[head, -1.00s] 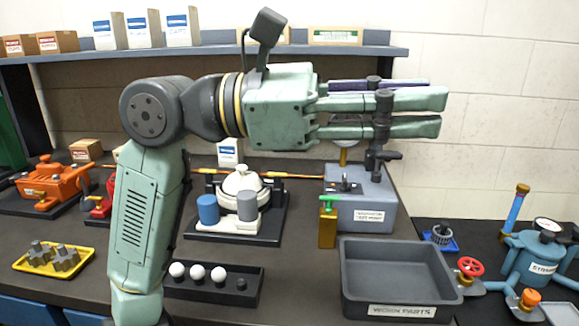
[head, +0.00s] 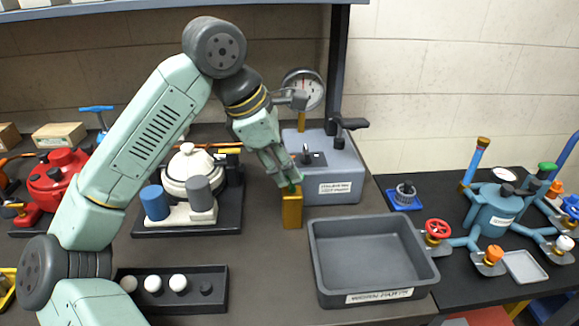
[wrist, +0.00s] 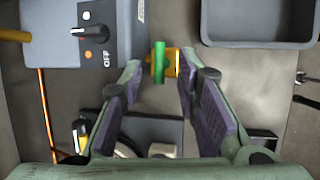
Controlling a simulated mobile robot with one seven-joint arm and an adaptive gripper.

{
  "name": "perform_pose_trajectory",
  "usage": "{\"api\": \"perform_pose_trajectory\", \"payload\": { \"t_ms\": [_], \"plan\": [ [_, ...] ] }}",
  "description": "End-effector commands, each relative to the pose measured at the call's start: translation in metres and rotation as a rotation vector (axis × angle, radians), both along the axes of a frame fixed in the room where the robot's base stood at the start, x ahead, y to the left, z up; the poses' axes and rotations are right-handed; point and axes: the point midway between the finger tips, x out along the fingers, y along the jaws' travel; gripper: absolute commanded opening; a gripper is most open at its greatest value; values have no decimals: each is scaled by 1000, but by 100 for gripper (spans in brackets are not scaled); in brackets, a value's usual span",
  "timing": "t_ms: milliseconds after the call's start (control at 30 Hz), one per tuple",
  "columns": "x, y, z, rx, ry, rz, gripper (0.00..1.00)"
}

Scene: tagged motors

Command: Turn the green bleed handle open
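The green bleed handle (wrist: 159,62) sits on a brass block (head: 292,209) that stands on the bench. In the head view the handle is mostly hidden by my fingers; only a little green shows at the block's top. My gripper (head: 285,183) points down at the handle from the upper left. In the wrist view my gripper (wrist: 160,70) is open, with purple pads on its fingers. The handle appears in the gap between the fingertips, with clear space on both sides. I cannot tell whether the tips reach down to its height.
A grey box (head: 335,167) with a black lever and a gauge (head: 303,90) stands just behind the block. An empty grey tray (head: 318,262) lies to the right front. A white-domed device (head: 190,172) stands to the left. Bare bench lies in front of the block.

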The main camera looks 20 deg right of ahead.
Motion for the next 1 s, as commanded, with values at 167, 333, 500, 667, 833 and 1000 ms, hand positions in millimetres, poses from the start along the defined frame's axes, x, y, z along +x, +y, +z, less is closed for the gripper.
{"api": "perform_pose_trajectory", "payload": {
  "t_ms": [167,333,500,667,833,1000],
  "plan": [
    [1,-10,-19,-1,1,-2,30],
    [1,-13,-26,-2,0,-2,30],
    [2,-13,-27,-1,-1,-1,30],
    [2,-13,-27,-2,-1,-1,23],
    [2,-13,-27,-2,-1,-1,12],
    [2,-13,-26,-3,-1,0,0]
  ]
}}
